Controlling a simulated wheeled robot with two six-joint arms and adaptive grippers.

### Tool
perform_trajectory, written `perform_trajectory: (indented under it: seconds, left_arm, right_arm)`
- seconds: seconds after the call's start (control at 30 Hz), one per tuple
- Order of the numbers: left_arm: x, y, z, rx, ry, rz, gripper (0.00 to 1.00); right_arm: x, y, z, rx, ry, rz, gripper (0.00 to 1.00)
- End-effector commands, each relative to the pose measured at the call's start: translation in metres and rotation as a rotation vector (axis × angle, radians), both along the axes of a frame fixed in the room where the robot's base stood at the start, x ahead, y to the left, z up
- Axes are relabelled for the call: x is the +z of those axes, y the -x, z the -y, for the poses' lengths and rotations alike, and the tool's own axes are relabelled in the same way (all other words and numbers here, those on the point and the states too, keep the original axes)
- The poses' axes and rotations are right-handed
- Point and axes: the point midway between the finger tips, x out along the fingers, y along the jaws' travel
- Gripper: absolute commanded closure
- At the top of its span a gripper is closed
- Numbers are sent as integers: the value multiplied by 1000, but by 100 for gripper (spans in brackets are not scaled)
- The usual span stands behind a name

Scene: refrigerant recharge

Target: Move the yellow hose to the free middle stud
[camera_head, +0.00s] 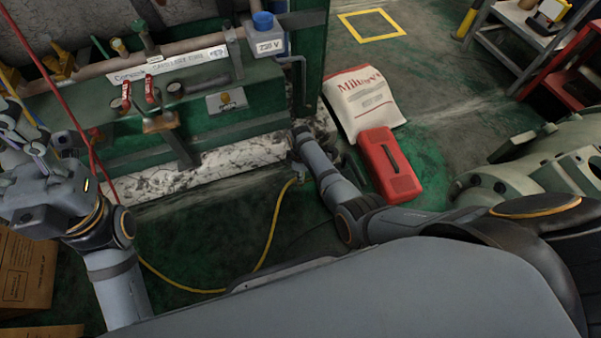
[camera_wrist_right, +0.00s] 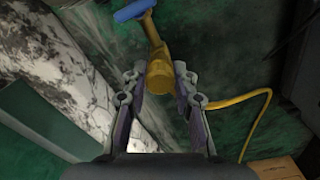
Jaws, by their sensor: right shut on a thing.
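The yellow hose (camera_head: 272,232) runs in a loose curve over the green floor, from my right gripper (camera_head: 298,172) toward the lower left. In the right wrist view, its brass-yellow end fitting (camera_wrist_right: 160,75) with a blue lever (camera_wrist_right: 134,11) sits between the fingers of my right gripper (camera_wrist_right: 158,88), which is shut on it. The hose (camera_wrist_right: 247,102) trails off to the right there. The green manifold unit (camera_head: 200,115) carries red-handled valves (camera_head: 150,90) and a brass fitting (camera_head: 160,122). I cannot tell which part is the middle stud. My left gripper (camera_head: 22,125) is at the left edge; its finger opening is unclear.
A red case (camera_head: 388,165) and a white printed bag (camera_head: 362,100) lie right of my right arm. A blue-capped container (camera_head: 266,36) stands on the unit's corner. A red hose (camera_head: 72,105) hangs at left. Cardboard boxes (camera_head: 25,270) stand at lower left.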

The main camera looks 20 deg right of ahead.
Motion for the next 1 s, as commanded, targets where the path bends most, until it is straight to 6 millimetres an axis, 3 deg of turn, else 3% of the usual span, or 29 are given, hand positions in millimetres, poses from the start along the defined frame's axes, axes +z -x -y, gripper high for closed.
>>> perform_trajectory:
  seconds: [0.4,0.73,0.9,1.0]
  left_arm:
    - [16,0,0,0,0,0,48]
    - [16,0,0,0,0,0,48]
    - [25,0,0,0,0,0,48]
    - [22,0,0,0,0,0,48]
  right_arm:
    - [1,0,0,298,-1,-1,100]
    - [0,0,0,322,-1,-1,100]
    - [3,0,0,483,-1,-2,100]
    - [0,0,-1,473,-1,-1,100]
